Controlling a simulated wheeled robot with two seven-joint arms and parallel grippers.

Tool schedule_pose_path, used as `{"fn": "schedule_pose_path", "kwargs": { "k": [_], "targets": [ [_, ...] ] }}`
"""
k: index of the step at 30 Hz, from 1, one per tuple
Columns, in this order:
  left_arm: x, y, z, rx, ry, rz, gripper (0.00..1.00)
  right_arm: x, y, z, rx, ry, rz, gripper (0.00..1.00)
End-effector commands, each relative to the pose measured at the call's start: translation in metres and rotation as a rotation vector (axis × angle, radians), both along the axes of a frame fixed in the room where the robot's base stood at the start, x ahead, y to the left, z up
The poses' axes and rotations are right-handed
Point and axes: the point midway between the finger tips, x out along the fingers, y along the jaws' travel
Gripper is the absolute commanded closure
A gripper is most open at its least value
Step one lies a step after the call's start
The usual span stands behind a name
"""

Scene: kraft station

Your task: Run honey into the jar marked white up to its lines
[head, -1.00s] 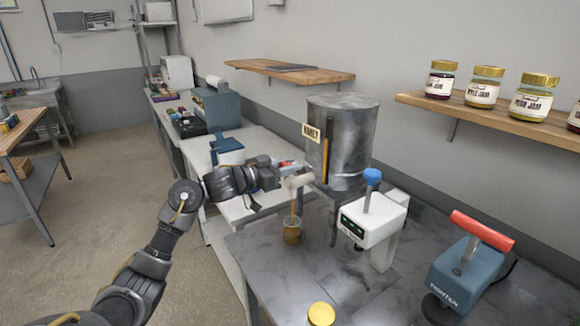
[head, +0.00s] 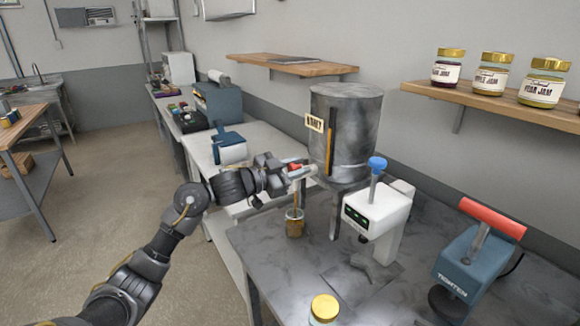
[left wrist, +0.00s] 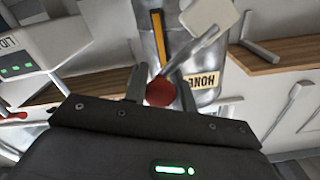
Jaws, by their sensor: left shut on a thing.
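The honey tank (head: 340,135) is a grey metal drum on legs, with a label and an amber strip down its side. It also shows in the left wrist view (left wrist: 205,50). My left gripper (head: 290,171) is shut on the tap's red knob (left wrist: 160,92), which sits between the fingers in the left wrist view. A thin amber stream of honey (head: 295,198) runs down from the tap. A small glass jar (head: 295,226) stands upright under it with amber honey inside. Its marking and lines are too small to read. My right gripper is not seen.
A white device with a blue-topped lever (head: 370,215) stands right of the jar. A blue-grey device with a red handle (head: 470,255) is farther right. A gold-lidded jar (head: 324,308) is at the front. Labelled jam jars (head: 492,75) stand on the wall shelf.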

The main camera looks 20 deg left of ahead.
Motion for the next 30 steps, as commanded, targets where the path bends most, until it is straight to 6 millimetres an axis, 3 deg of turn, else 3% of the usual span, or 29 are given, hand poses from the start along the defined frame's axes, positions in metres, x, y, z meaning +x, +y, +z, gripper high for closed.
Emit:
{"fn": "schedule_pose_path", "kwargs": {
  "k": [12, 30],
  "targets": [
    [-0.007, -0.008, -0.02, 0.203, -0.144, 0.002, 1.0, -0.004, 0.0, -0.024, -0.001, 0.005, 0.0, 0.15],
    [-0.008, -0.009, -0.023, 0.254, -0.179, 0.003, 1.0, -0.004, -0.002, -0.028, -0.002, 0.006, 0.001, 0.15]
  ]
}}
